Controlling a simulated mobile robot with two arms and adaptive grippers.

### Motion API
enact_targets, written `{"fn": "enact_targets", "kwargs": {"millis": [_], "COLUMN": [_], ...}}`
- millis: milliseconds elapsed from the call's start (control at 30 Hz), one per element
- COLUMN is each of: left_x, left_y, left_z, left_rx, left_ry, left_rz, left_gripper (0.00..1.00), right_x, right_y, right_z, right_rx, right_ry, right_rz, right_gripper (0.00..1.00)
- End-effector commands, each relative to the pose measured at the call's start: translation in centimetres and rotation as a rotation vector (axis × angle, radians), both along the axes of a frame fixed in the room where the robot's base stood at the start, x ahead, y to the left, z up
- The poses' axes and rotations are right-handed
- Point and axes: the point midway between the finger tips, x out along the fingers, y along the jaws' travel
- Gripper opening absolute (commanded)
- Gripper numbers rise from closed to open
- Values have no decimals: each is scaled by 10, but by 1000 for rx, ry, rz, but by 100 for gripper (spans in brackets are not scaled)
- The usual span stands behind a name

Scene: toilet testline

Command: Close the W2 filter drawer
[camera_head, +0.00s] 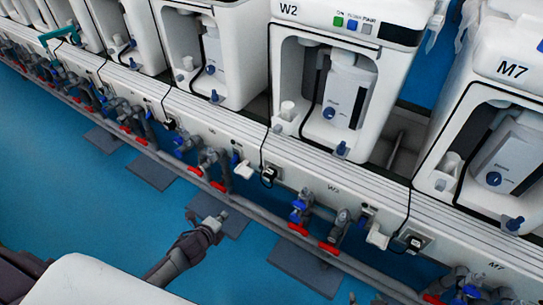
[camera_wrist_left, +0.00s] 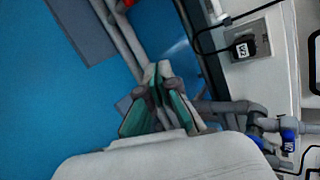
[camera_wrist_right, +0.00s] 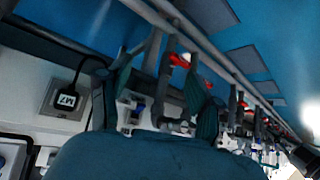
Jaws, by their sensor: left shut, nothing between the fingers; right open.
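The white W2 machine (camera_head: 395,70) stands on the bench at the upper middle right of the head view. Its open front recess shows a white canister (camera_head: 350,85) with a blue knob. I cannot tell which part is the filter drawer or how far out it stands. My left gripper (camera_head: 218,217) is shut and empty, over the blue floor in front of the bench, apart from the machine. In the left wrist view its fingertips (camera_wrist_left: 157,72) meet, and a W2 plug (camera_wrist_left: 243,50) shows to the right. My right gripper (camera_wrist_right: 155,100) is open and empty in its wrist view.
The M7 machine (camera_head: 515,100) stands right of W2. Grey pipes with red and blue valves (camera_head: 300,210) run along the bench front, above dark floor mats (camera_head: 305,270). An M7 plug (camera_wrist_right: 66,98) shows in the right wrist view. Blue floor (camera_head: 80,200) at left is clear.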

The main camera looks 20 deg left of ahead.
Motion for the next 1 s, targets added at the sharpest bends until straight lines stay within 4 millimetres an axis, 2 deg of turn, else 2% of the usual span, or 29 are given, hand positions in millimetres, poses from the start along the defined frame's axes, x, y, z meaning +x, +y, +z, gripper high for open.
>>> {"fn": "enact_targets", "kwargs": {"millis": [33, 133, 200, 300, 400, 500, 667, 867, 1000], "left_x": [29, 67, 83, 92, 93, 93, 104, 142, 172], "left_y": [-2, -14, -25, -41, -53, -60, -63, -72, -79], "left_z": [10, 62, 97, 138, 166, 181, 188, 188, 187], "left_rx": [143, 445, 646, 886, 1049, 1134, 1158, 1156, 1154], "left_ry": [-101, -280, -393, -523, -606, -648, -659, -659, -657], "left_rz": [-117, -312, -414, -511, -562, -582, -585, -583, -583], "left_gripper": [0, 0, 0, 0, 0, 0, 0, 0, 0], "right_x": [18, 39, 46, 46, 42, 39, 41, 48, 53], "right_y": [5, 11, 13, 14, 14, 14, 15, 19, 24], "right_z": [8, 60, 96, 139, 169, 186, 197, 213, 232], "right_rx": [17, 47, 65, 86, 101, 107, 116, 143, 173], "right_ry": [-78, -211, -294, -387, -450, -481, -514, -618, -734], "right_rz": [1, 3, 4, 6, 6, 6, 9, 14, 22], "right_gripper": [64, 64, 64, 64, 64, 64, 64, 64, 64]}}
